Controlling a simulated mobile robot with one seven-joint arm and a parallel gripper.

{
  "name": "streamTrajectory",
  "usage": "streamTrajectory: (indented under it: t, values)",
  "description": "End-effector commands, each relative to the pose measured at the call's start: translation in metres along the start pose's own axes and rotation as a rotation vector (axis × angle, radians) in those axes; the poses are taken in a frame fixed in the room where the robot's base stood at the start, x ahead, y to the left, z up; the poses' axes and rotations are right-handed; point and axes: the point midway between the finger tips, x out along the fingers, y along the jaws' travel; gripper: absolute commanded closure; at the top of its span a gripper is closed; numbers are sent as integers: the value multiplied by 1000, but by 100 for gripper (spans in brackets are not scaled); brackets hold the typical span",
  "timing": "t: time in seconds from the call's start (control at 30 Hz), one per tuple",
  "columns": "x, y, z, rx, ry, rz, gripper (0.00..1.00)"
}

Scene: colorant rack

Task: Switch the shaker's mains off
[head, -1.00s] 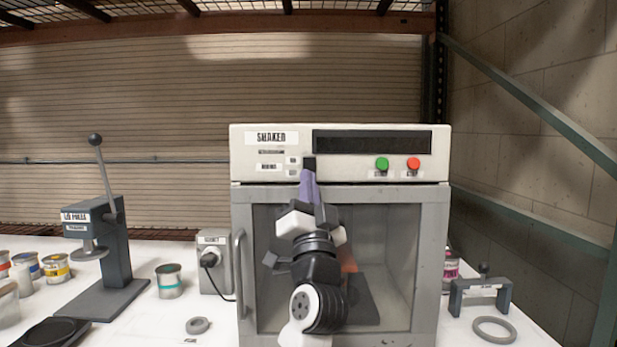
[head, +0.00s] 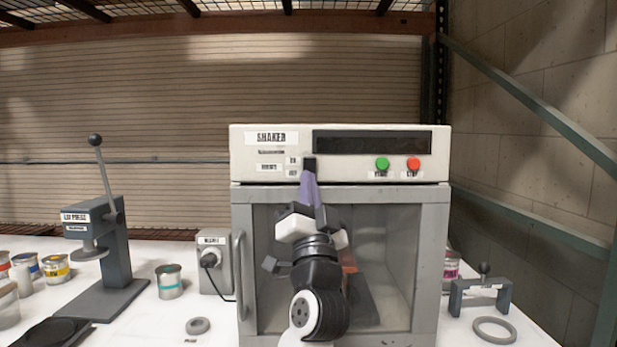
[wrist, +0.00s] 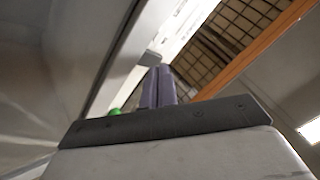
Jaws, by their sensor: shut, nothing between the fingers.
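The shaker (head: 437,153) is a cream-topped cabinet with a grey glazed door, facing me. Its mains switch (head: 309,163) is a small dark piece on the panel, right of the on and off labels. My gripper (head: 309,174) is shut and empty, its purple fingers pointing up just below the switch. The fingertips overlap the switch's lower edge in the head view, and I cannot tell whether they touch. In the wrist view the shut fingers (wrist: 158,75) reach up toward a dark piece at the panel. The switch's position is unclear.
A green button (head: 382,164) and a red button (head: 413,164) sit right of the switch. The door handle (head: 239,270) stands out at the left. A plugged socket box (head: 213,245) and lid press (head: 118,250) stand further left.

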Motion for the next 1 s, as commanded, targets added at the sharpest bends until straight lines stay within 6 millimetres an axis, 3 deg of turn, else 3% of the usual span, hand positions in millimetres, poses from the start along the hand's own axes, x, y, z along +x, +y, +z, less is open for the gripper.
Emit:
streamTrajectory:
  t: [0.5,0.9,1.0]
  values:
    - [-32,-23,-23,0,0,0,100]
    - [-34,-26,-24,-1,0,-2,100]
    - [-36,-43,-20,-14,9,-29,100]
